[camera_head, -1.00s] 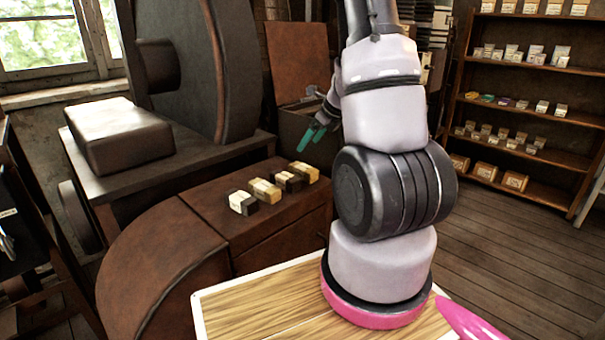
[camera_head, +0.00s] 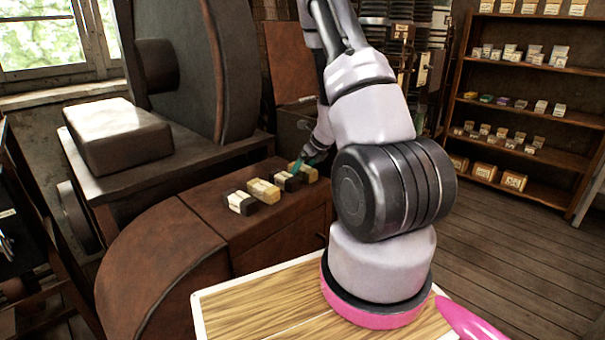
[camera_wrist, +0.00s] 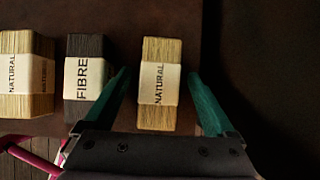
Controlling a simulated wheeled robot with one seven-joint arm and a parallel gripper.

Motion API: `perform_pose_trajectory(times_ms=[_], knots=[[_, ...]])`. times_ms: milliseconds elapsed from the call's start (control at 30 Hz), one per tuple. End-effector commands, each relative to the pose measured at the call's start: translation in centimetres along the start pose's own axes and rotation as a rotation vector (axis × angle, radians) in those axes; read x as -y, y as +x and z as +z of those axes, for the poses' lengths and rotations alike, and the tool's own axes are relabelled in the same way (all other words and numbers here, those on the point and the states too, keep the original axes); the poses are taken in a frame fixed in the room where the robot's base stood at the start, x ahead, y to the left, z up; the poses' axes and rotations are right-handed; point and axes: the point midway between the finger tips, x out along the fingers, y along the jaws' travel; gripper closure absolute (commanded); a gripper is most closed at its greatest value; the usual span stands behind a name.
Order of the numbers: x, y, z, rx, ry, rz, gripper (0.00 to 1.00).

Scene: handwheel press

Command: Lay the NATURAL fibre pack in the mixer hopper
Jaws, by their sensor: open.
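Several banded packs stand in a row on a rust-brown cabinet top, pale ones alternating with dark ones. The pale pack at the right end (camera_head: 306,173) has a band reading NATURAL in the wrist view (camera_wrist: 160,85). My gripper (camera_wrist: 159,73) is open, with one teal finger on each side of this pack and gaps showing; in the head view it is at the row's far end (camera_head: 303,163). A dark pack (camera_wrist: 87,80) with a FIBRE band and another pale NATURAL pack (camera_wrist: 22,75) lie left of it. I cannot tell for certain which part is the mixer hopper.
A dark box with a raised rust-brown lid (camera_head: 291,65) stands behind the row, partly hidden by my arm. A large wheel machine (camera_head: 195,70) with a block-topped bench stands left. Shelves of small packs (camera_head: 520,105) stand right, beyond open floor.

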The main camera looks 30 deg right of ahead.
Motion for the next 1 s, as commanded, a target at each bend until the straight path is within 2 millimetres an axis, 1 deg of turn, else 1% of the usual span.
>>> perform_pose_trajectory(times_ms=[67, 267, 300, 367, 400, 467, 500, 733, 833, 967, 1000], knots=[[0.0, 0.3, 0.0, 0.0, 0.0, 0.0, 0.1], [0.0, 0.3, 0.0, 0.0, 0.0, 0.0, 0.1], [0.0, 0.3, 0.0, 0.0, 0.0, 0.0, 0.25], [0.0, 0.3, 0.0, 0.0, 0.0, 0.0, 0.48], [0.0, 0.3, 0.0, 0.0, 0.0, 0.0, 0.64], [0.0, 0.3, 0.0, 0.0, 0.0, 0.0, 0.86], [0.0, 0.3, 0.0, 0.0, 0.0, 0.0, 1.0], [0.0, 0.3, 0.0, 0.0, 0.0, 0.0, 1.0], [0.0, 0.0, 0.3, 0.001, -0.001, -0.001, 1.0], [0.0, -1.1, 1.0, 0.003, -0.002, -0.001, 1.0], [0.0, -1.7, 1.4, 0.004, -0.003, -0.001, 1.0]])
